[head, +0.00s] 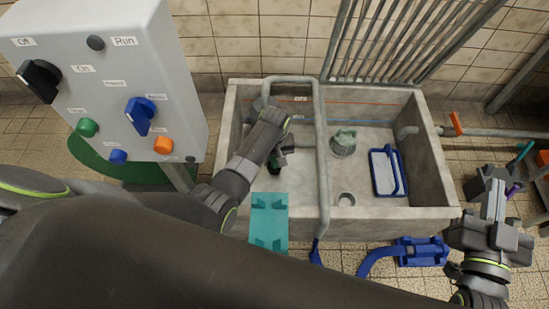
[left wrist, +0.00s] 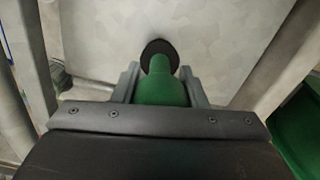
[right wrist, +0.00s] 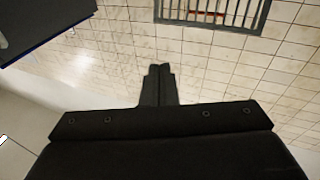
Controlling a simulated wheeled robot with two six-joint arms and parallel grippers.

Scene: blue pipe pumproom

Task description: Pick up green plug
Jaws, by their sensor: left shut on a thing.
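The green plug (left wrist: 160,88) is a green tapered body with a black round disc at its far end. It sits between the fingers of my left gripper (left wrist: 160,85), which is shut on it. In the head view my left gripper (head: 284,152) is inside the left part of the grey concrete basin (head: 328,227), with the dark green plug (head: 273,168) small and partly hidden by it. I cannot tell if the plug touches the basin. My right gripper (head: 493,205) is outside the basin at the right; its fingers are together and empty in the right wrist view (right wrist: 158,84).
A grey pipe (head: 321,150) crosses over the basin. A grey-green fitting (head: 344,142), a blue-framed tray (head: 386,172) and a round drain (head: 346,199) are in the basin. A teal holder (head: 268,222) is at its front. A control box (head: 110,75) stands left.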

